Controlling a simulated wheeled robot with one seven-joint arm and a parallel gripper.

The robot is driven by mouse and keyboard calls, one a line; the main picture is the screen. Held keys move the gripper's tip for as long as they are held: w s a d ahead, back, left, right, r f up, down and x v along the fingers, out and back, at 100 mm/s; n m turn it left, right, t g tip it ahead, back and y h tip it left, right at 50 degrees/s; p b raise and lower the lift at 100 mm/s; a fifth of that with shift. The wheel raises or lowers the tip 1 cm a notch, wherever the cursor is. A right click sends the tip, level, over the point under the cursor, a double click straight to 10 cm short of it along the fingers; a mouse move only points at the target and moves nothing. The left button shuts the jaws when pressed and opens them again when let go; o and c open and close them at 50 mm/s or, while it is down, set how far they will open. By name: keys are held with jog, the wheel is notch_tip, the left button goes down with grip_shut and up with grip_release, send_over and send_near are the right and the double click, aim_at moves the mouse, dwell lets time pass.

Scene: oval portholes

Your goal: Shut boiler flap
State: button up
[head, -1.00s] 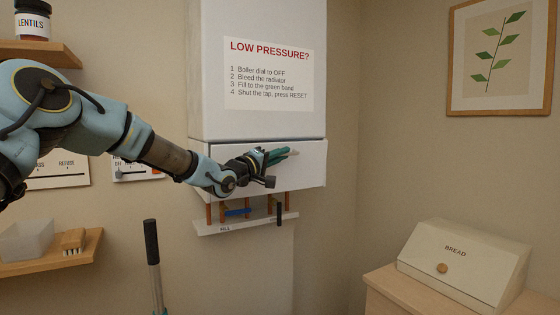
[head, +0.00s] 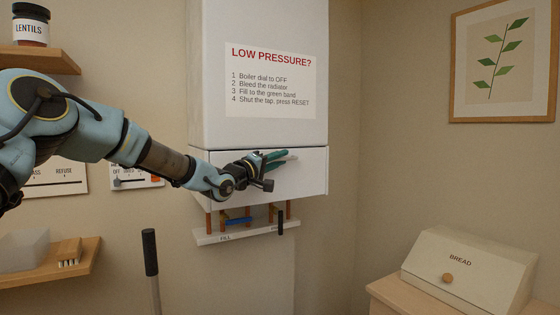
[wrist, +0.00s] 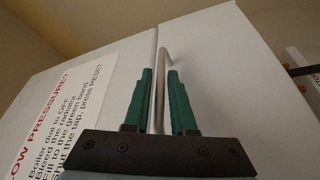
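The white boiler (head: 258,125) hangs on the wall. Its lower front flap (head: 308,178) sits below a thin seam and looks about flush with the casing. A pale bar handle shows in the wrist view (wrist: 166,62), running between my fingers. My gripper (head: 276,160) is at the flap's front. In the wrist view my green-padded gripper (wrist: 159,105) has one finger on each side of the bar, with narrow gaps showing, so it looks open around it.
Copper pipes and a valve strip labelled FILL (head: 225,237) are under the boiler. A bread box (head: 462,270) stands on a cabinet at lower right. A shelf (head: 50,268) with a bin and brush is at lower left. An upright black-gripped handle (head: 150,252) stands below my arm.

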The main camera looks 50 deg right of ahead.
jog(key=shift+o, duration=1.2)
jog(key=shift+f, duration=0.1)
jog(key=shift+a+f, duration=0.15)
jog(key=shift+a, duration=0.25)
jog(key=a+f+b, duration=0.1)
jog(key=a+b, duration=0.3)
jog(key=a, duration=0.6)
jog(key=shift+f, duration=0.2)
